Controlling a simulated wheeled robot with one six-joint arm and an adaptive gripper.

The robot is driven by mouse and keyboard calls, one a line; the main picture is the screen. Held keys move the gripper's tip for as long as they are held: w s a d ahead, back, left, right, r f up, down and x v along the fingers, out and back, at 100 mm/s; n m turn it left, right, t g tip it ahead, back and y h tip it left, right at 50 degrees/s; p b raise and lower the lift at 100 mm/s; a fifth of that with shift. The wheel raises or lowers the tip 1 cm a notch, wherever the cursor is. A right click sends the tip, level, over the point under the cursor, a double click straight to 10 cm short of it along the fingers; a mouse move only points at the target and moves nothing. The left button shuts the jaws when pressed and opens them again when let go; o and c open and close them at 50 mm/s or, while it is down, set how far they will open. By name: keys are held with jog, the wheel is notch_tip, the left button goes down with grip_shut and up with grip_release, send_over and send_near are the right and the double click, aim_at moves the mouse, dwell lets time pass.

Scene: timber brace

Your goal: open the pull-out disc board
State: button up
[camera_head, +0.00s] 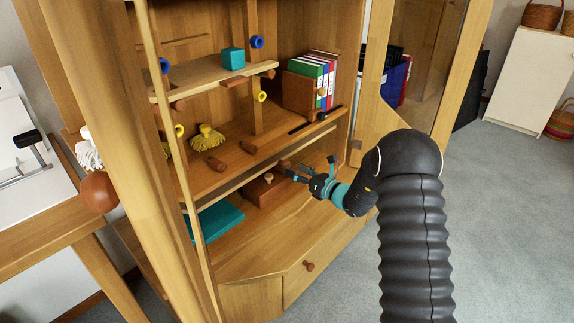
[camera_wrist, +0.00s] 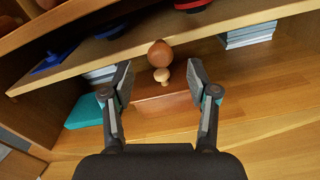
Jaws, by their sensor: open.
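A wooden board (camera_head: 262,148) is set as a shelf in the open cabinet, with brown pegs on it. I take it for the disc board. In the wrist view its pale front edge (camera_wrist: 100,58) crosses the picture, with a round brown knob (camera_wrist: 160,52) at the front. The knob (camera_head: 285,165) also shows in the head view near my fingertips. My gripper (camera_head: 297,176) is open and empty, in front of the cabinet. In the wrist view its fingers (camera_wrist: 160,75) stand apart on either side of the knob's line. No contact with the knob shows.
Below the board lies a reddish-brown box (camera_head: 262,193) with a small pale knob (camera_wrist: 163,75), close to my fingertips. A teal box (camera_head: 217,221) lies to its left. A drawer (camera_head: 325,262) is below. Books (camera_head: 327,80) stand on the board's level. Open carpet lies to the right.

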aim_at(289, 166)
jog(key=shift+x, duration=2.6)
jog(key=shift+d, duration=0.1)
grip_shut()
